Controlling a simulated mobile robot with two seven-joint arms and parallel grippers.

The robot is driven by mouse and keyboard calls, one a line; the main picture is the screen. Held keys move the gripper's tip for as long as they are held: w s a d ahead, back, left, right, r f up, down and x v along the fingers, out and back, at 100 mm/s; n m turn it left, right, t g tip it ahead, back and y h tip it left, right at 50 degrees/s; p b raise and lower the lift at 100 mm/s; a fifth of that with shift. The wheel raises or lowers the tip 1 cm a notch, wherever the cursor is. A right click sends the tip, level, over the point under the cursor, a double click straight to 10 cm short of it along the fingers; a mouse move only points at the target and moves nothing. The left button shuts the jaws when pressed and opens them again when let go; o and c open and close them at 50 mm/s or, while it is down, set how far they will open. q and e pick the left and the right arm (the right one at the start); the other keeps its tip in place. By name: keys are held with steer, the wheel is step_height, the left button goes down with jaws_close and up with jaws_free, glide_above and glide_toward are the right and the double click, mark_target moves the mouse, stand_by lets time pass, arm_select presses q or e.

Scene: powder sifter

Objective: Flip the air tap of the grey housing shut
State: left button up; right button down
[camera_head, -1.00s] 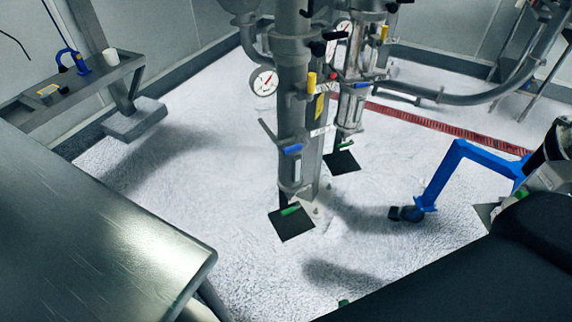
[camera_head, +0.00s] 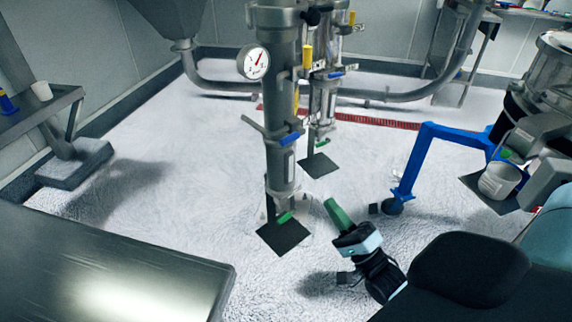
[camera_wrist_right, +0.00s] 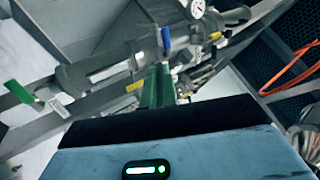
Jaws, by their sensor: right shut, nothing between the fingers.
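The grey housing (camera_head: 281,95) is an upright metal column with a round gauge. A blue-handled lever (camera_head: 290,139) sits across its front, a yellow handle (camera_head: 307,56) higher up, and a green handle (camera_head: 286,217) near its foot. I cannot tell for certain which is the air tap. My right gripper (camera_head: 331,204), with green fingers, is shut and empty, low and to the right of the column, apart from it. In the right wrist view its fingers (camera_wrist_right: 160,68) point toward a blue lever (camera_wrist_right: 166,40), with a green handle (camera_wrist_right: 18,91) to the left. My left gripper is not in view.
A second, similar column (camera_head: 322,105) stands just behind. A blue frame on a castor (camera_head: 425,155) is at the right. A metal table (camera_head: 130,285) fills the lower left. The white floor between table and column is open.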

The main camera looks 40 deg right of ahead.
steer(key=shift+w+d+r+m+t, duration=0.1)
steer(key=shift+w+r+m+t, duration=0.05)
steer(key=shift+r+m+t, duration=0.2)
steer(key=p, duration=0.2)
glide_toward(290, 139)
steer(key=f+x, duration=0.1)
steer(key=x, duration=0.5)
steer(key=shift+w+d+r, duration=0.2)
steer(key=shift+w+r, duration=0.05)
steer(key=shift+w, duration=0.1)
steer(key=shift+w, duration=0.1)
steer(key=shift+m, duration=0.25)
